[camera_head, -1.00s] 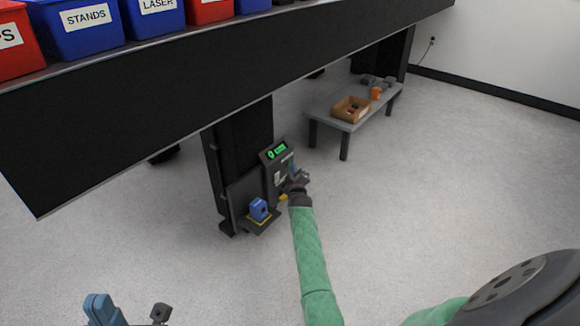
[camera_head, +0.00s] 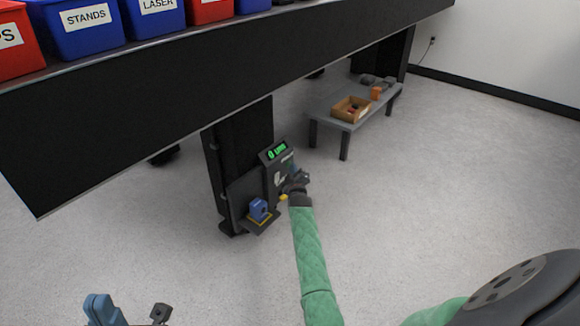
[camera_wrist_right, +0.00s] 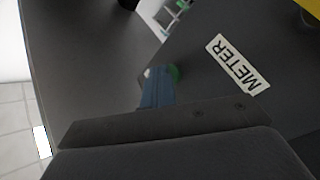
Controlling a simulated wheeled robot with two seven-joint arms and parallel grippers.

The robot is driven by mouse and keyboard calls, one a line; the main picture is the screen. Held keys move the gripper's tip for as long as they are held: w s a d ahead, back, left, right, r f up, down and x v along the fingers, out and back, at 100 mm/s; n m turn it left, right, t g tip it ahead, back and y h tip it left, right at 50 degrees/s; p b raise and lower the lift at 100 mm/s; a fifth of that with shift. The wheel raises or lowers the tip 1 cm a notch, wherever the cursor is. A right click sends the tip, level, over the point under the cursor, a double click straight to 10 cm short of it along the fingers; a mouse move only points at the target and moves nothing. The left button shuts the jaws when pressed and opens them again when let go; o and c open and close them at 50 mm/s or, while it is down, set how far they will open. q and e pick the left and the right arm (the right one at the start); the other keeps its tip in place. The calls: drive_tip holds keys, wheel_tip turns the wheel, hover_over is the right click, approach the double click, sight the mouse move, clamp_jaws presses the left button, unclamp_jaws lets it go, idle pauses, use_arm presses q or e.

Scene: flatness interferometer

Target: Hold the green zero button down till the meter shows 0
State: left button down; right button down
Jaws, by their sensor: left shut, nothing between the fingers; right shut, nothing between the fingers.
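The dark meter box (camera_head: 275,180) stands upright by the black bench leg. Its green display (camera_head: 277,151) is lit and seems to begin with a 0; the rest is too small to read. My right gripper (camera_head: 292,174) is shut and empty at the front of the box. In the right wrist view, its blue fingertips (camera_wrist_right: 158,88) are at the green button (camera_wrist_right: 175,72), partly covering it. I cannot tell how far the button is pressed. The METER label (camera_wrist_right: 237,62) is beside it. My left gripper (camera_head: 105,309) is shut and empty at the bottom left, far from the meter.
A blue block-like part (camera_head: 258,209) sits on a low dark ledge left of the box. The bench (camera_head: 200,95) with labelled bins overhangs the area. A low grey table (camera_head: 330,108) with a cardboard box (camera_head: 351,108) stands behind. The floor to the right is clear.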

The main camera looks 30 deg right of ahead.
idle(0.6)
drive_tip(key=shift+s+d+p, duration=0.3)
drive_tip(key=shift+s+p, duration=0.4)
drive_tip(key=shift+s, duration=0.05)
drive_tip(key=shift+s, duration=0.1)
drive_tip(key=s+p, duration=0.1)
drive_tip(key=s+d+p, duration=0.1)
drive_tip(key=s, duration=0.1)
drive_tip(key=s+d+p, duration=0.1)
drive_tip(key=shift+s, duration=0.2)
idle(0.4)
